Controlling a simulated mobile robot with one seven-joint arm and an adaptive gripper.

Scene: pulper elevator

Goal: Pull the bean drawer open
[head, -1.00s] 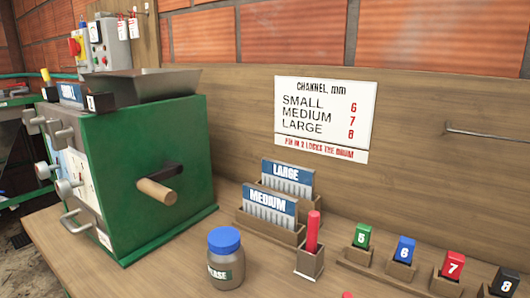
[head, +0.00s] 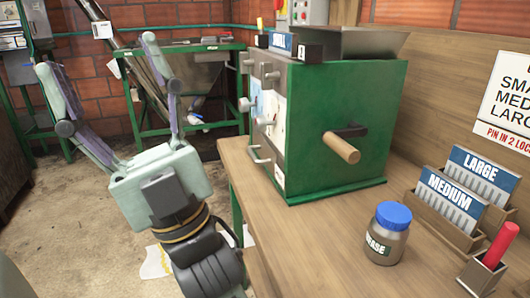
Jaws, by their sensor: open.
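The green pulper machine (head: 340,115) stands on the wooden bench, its left face seen at a steep angle. A silver bar handle (head: 258,153) sits low on that face, beside a small white label (head: 279,176) too small to read; it looks like the drawer's handle, and no open gap shows there. My gripper (head: 95,52) is left of the machine, over the floor side of the bench. Its two fingers are spread wide, point up in the picture and hold nothing. It is apart from the handle.
A wooden crank handle (head: 341,147) sticks out of the machine's near side. A grease jar (head: 387,235) with a blue lid, the LARGE and MEDIUM card holders (head: 432,212) and a red marker (head: 500,245) stand on the bench. A green stand (head: 135,95) is behind.

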